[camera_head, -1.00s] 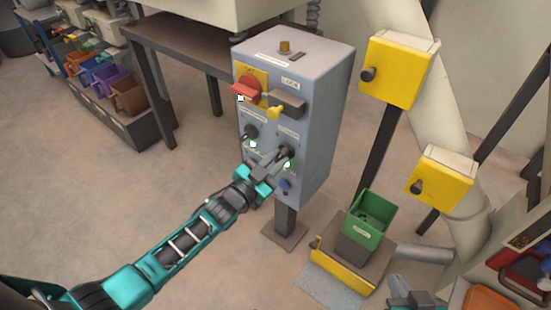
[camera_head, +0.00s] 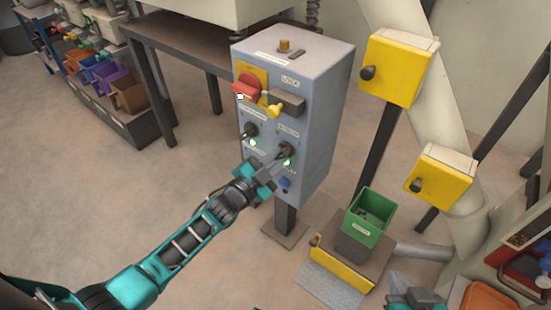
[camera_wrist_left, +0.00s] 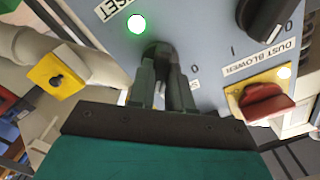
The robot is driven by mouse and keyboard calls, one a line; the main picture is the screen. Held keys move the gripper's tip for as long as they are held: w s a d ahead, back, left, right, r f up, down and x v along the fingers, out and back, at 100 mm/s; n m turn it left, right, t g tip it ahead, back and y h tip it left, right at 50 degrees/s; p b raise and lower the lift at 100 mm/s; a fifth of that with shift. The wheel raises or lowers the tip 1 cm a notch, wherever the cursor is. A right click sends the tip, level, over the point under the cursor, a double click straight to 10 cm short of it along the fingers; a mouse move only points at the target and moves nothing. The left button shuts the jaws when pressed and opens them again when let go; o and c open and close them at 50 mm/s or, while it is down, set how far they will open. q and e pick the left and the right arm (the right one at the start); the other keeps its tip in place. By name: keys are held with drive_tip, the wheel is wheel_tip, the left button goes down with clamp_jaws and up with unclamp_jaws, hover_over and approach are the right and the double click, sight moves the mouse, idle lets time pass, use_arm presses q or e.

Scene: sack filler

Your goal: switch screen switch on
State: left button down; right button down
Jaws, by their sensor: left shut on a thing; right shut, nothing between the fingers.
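The screen switch is a dark rotary knob (camera_head: 286,150) on the right of the grey control box's front (camera_head: 268,185). Its dark base (camera_wrist_left: 158,50) shows in the left wrist view, between my fingers. A label beside it is mostly hidden. My left gripper (camera_head: 277,161) is shut on this knob; its fingertips also show in the left wrist view (camera_wrist_left: 165,65). A lit green lamp (camera_head: 287,162) sits just below the knob, and a bright lamp (camera_wrist_left: 135,23) shows by a RESET label. My right gripper (camera_head: 418,297) is shut and empty at the bottom right.
A green bin (camera_head: 370,217) stands to the right.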

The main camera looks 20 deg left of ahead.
use_arm(q)
drive_tip(key=c, duration=1)
unclamp_jaws()
drive_tip(key=shift+c, duration=0.2)
drive_tip(key=p+v, duration=0.2)
drive_tip(key=v, duration=1.1)
drive_tip(key=shift+p, duration=0.35)
